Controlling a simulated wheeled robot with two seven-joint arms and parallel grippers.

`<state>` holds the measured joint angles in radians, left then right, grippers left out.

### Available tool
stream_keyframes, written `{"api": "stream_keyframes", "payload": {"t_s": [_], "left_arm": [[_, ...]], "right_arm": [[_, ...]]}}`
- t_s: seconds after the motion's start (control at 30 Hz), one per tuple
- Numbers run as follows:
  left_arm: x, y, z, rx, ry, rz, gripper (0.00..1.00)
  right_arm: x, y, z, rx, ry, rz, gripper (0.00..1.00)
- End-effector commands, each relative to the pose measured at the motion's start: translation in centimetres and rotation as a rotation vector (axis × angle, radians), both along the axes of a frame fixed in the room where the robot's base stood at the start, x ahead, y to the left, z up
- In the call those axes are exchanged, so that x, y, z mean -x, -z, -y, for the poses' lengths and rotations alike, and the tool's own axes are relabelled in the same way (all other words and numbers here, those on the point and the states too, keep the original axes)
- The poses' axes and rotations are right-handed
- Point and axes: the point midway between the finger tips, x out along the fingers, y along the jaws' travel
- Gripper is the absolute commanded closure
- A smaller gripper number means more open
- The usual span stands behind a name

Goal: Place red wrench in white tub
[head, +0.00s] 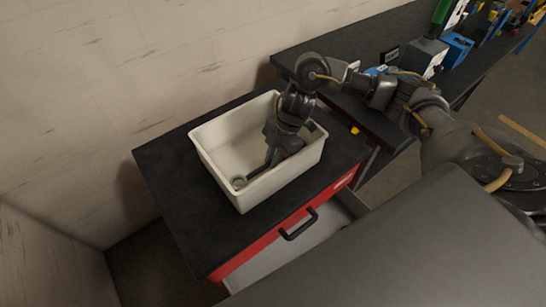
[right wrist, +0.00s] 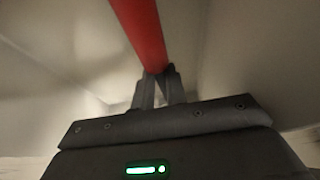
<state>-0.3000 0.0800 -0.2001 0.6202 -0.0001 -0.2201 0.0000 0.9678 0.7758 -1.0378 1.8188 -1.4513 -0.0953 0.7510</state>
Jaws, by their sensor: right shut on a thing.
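The white tub (head: 213,160) stands on the black top of a red cabinet. My right gripper (head: 272,150) reaches down inside the tub. In the right wrist view my gripper (right wrist: 158,78) is shut on the red wrench (right wrist: 140,28), whose red handle runs up from the fingertips. Pale tub walls surround it there. My left gripper is out of view.
The cabinet's black top (head: 180,200) is clear left of the tub. An open drawer (head: 285,262) juts out below it, with a black handle (head: 298,225) above. A dark workbench (head: 350,45) with several blue and green items stands behind right. A wall rises on the left.

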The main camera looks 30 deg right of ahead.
Motion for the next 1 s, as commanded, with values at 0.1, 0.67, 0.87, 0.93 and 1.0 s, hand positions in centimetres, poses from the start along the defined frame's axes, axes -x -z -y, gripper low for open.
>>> {"api": "stream_keyframes", "payload": {"t_s": [0.1, 0.67, 0.87, 0.93, 1.0], "left_arm": [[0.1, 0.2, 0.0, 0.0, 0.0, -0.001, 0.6], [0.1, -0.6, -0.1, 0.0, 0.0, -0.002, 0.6], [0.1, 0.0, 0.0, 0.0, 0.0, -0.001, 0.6], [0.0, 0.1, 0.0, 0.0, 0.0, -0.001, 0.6], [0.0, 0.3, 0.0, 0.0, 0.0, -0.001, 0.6]], "right_arm": [[0.5, 0.8, -0.1, 0.0, -0.002, -0.018, 0.81], [0.2, -1.1, 0.0, -0.001, -0.001, -0.008, 0.64], [-0.1, -4.6, 1.7, 0.001, 0.0, -0.003, 0.64], [-0.2, -6.1, 2.3, 0.002, 0.0, -0.003, 0.64], [-0.2, -7.5, 2.9, 0.002, 0.001, -0.003, 0.64]]}}
